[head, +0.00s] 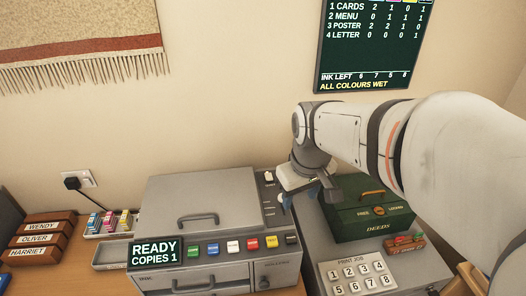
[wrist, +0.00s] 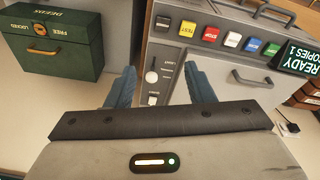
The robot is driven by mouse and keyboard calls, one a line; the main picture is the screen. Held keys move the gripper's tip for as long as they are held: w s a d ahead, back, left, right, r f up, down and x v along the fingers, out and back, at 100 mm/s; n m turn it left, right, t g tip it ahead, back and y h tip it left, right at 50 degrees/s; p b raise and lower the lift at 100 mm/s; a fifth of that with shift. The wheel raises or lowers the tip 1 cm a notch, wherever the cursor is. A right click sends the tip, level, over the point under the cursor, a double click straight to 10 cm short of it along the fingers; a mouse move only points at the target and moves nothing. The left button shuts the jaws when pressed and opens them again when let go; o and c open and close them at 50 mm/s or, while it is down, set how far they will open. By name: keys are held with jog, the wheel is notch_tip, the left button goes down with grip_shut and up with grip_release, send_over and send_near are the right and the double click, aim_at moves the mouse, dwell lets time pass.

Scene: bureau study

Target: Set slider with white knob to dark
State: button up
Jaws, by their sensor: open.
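The slider with a round white knob (wrist: 151,76) is on the dark side panel of the grey copier (head: 197,195). In the wrist view the knob sits at the lower end of a thin slot. The small lettering beside the slot is hard to read; one word looks like "LIGHT". A squarer white piece (wrist: 152,99) lies just below the knob there. My gripper (wrist: 162,86) is open, its two blue fingers apart on either side of the panel in the wrist view, with nothing held. In the head view my gripper (head: 306,197) hangs at the copier's right edge and hides part of the panel.
A green DEEDS box (head: 371,222) stands close on the right of my gripper. A print-job keypad (head: 358,275) is in front of it. Coloured copier buttons (head: 232,246) and the READY display (head: 154,251) are to the left. The wall board (head: 368,60) hangs behind.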

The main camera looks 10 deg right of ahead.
jog(key=w+f+n, duration=0.1)
jog(key=w+f, duration=0.1)
jog(key=w, duration=0.2)
jog(key=w+f+n+g, duration=0.1)
jog(key=w+f+n, duration=0.1)
jog(key=w, duration=0.3)
jog(key=w+f+n+g+p, duration=0.1)
jog(key=w+n, duration=0.1)
jog(key=w, duration=0.2)
jog(key=shift+w+f, duration=0.4)
jog(key=shift+w+f+n, duration=0.2)
jog(key=shift+f+n, duration=0.05)
jog(key=shift+n, duration=0.05)
notch_tip(320, 180, down, 8)
jog(key=shift+r+p, duration=0.1)
jog(key=shift+p, duration=0.6)
grip_shut()
jog(key=shift+w, duration=0.1)
